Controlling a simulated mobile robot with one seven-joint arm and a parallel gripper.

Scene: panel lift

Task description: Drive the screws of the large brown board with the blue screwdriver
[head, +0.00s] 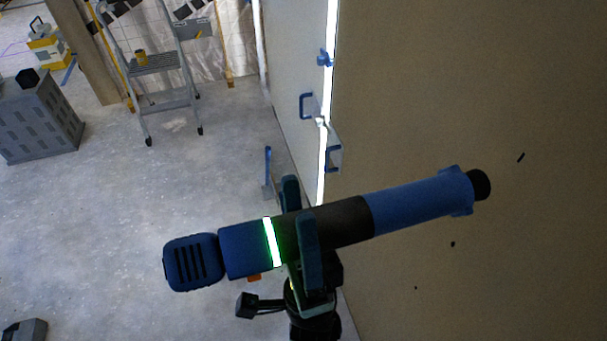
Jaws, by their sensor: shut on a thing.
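The blue screwdriver (415,205) is a thick blue and dark-grey power tool with a glowing green-white ring. My gripper (301,225) is shut around its dark middle part. The tool lies nearly level across the view, its black tip (481,185) pointing right and slightly up. The large brown board (460,90) fills the right side. The tip appears in front of the board; I cannot tell whether it touches. Small dark marks, perhaps screws, show on the board, one at the right (521,157) and one lower down (452,244).
A pale panel (295,60) with blue handles stands left of the board, a bright gap between them. A stepladder (160,75), a grey perforated cabinet (40,118) and a yellow box (50,53) stand at the back left. The concrete floor (110,215) between is mostly clear.

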